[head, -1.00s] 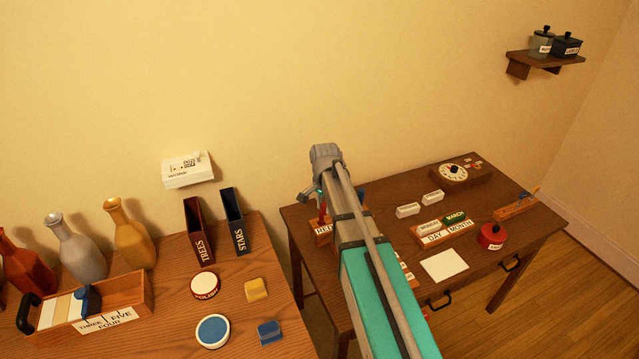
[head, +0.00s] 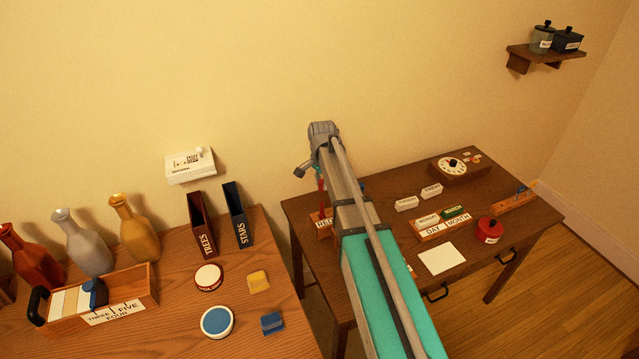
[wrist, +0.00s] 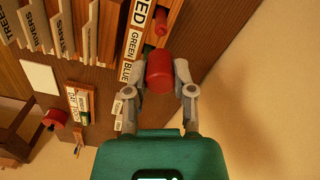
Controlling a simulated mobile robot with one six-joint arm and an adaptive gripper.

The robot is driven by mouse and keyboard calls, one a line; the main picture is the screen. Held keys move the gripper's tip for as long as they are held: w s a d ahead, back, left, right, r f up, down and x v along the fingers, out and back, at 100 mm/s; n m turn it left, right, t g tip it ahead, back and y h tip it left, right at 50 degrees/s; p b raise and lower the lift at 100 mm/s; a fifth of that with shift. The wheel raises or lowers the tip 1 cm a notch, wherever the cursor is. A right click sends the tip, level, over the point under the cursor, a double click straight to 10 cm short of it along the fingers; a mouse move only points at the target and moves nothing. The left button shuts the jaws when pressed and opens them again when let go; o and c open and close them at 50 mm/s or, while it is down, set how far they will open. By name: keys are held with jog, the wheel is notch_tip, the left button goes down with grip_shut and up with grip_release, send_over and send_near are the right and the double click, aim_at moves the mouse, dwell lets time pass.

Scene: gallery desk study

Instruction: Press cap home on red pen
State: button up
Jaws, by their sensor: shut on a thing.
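My gripper (wrist: 160,80) is shut on a red cap (wrist: 159,70), which sits between its two grey fingers in the wrist view. Beyond it, a red pen end (wrist: 160,22) shows at the wooden pen rack, beside the labels RED, GREEN and BLUE (wrist: 130,45). In the head view, the red pen (head: 321,184) stands upright at the rack (head: 322,229), partly behind my arm. My gripper (head: 303,170) is above the rack there. The cap is hidden in the head view, and its gap from the pen is unclear.
The dark desk (head: 480,205) also holds a day and month tile tray (head: 440,228), a white card (head: 442,259), a red pot (head: 489,231) and a dial box (head: 458,166).

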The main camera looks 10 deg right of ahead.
aim_at(322, 203)
jog(key=shift+f+b, duration=2.95)
jog(key=shift+f, duration=0.15)
jog(key=shift+f, duration=0.15)
dwell(0.6)
dwell(0.3)
jog(key=o, duration=0.8)
jog(key=o, duration=0.4)
jog(key=shift+w, duration=0.1)
jog(key=shift+r+p, duration=3.35)
jog(key=shift+r, duration=0.2)
